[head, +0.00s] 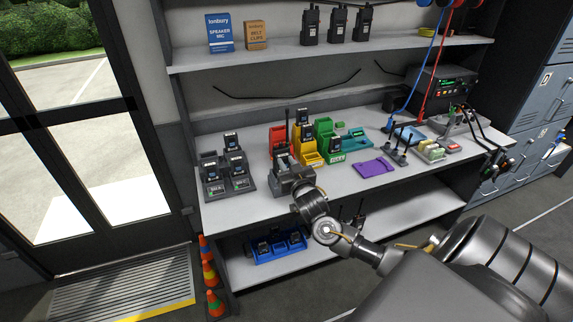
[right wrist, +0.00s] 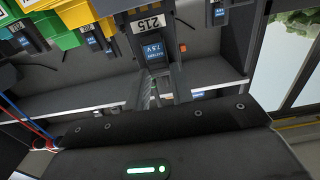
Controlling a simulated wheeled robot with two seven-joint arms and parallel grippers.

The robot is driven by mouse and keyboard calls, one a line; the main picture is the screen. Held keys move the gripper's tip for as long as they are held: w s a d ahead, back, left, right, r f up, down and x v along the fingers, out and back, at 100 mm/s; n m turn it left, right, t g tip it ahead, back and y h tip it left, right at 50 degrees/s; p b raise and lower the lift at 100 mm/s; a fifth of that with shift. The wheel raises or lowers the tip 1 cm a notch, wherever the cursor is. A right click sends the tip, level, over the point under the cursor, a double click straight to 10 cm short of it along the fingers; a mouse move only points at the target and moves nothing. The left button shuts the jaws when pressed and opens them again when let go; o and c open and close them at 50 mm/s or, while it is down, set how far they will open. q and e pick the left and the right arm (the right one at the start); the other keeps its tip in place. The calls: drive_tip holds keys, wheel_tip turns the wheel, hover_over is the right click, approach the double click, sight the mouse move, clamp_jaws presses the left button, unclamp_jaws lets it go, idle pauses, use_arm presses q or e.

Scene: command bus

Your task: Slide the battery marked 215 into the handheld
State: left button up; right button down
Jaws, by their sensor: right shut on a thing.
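The battery marked 215 (right wrist: 153,48) shows at the top of the right wrist view, dark with a white number label and a blue 7.4V label. My right gripper (right wrist: 160,82) is shut on its near end. In the head view my right gripper (head: 292,181) is over the front of the bench, and it hides the battery there. A dark housing with an orange button (right wrist: 182,46) surrounds the battery's sides in the wrist view; I cannot tell whether it is the handheld or how deep the battery sits. My left gripper is not in view.
Charger cradles (head: 228,184) with batteries stand left on the bench (head: 320,182). Red, yellow and green bins (head: 325,138) stand behind the gripper. A purple mat (head: 375,167) lies to the right. A blue tray (head: 277,248) is on the lower shelf.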

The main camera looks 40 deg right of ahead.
drive_tip(key=shift+f, duration=0.2)
drive_tip(key=c, duration=1.1)
unclamp_jaws()
drive_tip(key=shift+c, duration=0.2)
drive_tip(key=b+v, duration=0.2)
drive_tip(key=v, duration=0.9)
drive_tip(key=shift+w, duration=0.1)
